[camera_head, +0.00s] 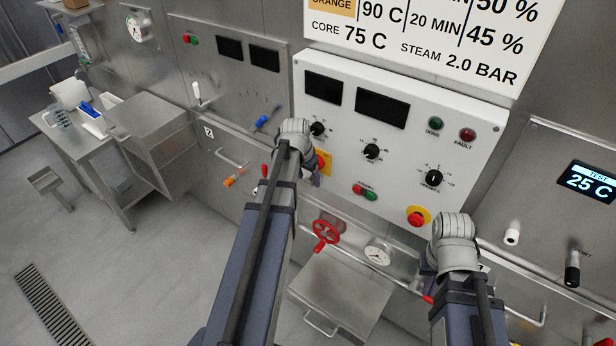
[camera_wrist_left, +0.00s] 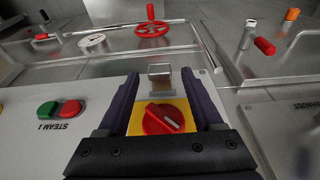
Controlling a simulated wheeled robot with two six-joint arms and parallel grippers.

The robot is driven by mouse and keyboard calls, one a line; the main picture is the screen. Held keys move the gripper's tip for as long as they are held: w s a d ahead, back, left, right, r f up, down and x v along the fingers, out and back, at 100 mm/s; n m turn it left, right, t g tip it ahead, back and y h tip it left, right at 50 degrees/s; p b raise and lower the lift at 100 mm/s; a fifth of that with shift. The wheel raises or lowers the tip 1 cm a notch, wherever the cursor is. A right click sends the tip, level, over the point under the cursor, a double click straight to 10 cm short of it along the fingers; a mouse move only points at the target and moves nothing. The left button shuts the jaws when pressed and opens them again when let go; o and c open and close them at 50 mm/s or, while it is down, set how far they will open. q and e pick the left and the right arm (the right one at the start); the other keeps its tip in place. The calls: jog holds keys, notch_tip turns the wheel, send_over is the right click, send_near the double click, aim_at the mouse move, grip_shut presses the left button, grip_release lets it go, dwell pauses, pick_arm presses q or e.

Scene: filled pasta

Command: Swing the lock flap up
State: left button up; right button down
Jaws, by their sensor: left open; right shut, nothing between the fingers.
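The lock flap (camera_wrist_left: 160,71) is a small metal piece in the left wrist view, beyond a red rotary switch (camera_wrist_left: 163,119) on a yellow plate. That view looks upside down, so the flap appears to hang below the switch. My left gripper (camera_wrist_left: 160,86) is open, with its dark fingers on either side of the switch and reaching toward the flap. I cannot tell whether they touch the flap. In the head view the yellow plate (camera_head: 323,160) is partly hidden by my left gripper (camera_head: 317,176). My right gripper (camera_head: 429,264) is shut and mostly hidden behind its wrist.
The white control panel (camera_head: 400,140) carries knobs, a red emergency button (camera_head: 418,216) and green and red buttons (camera_head: 364,191). A red handwheel (camera_head: 325,232) and a gauge (camera_head: 377,254) sit below. A side table (camera_head: 60,135) stands at the left, beyond open floor.

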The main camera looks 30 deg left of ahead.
pick_arm(q)
jog(key=p+v, duration=0.7)
jog(key=shift+r, duration=0.3)
jog(key=shift+f, duration=0.1)
jog(key=s+d+f+m+g+b, duration=0.1)
jog(key=s+d+f+b, duration=0.2)
jog(key=d, duration=0.7)
jog(key=s+d+f+m+g+y+b, duration=0.1)
jog(key=s+d+f+b, duration=0.2)
jog(key=s+d, duration=0.4)
jog(key=s+d+f+m+g+b, duration=0.1)
jog(key=s+d+f+b, duration=0.2)
jog(key=d, duration=1.1)
jog(key=shift+s+f, duration=0.3)
jog(key=shift+s, duration=0.65)
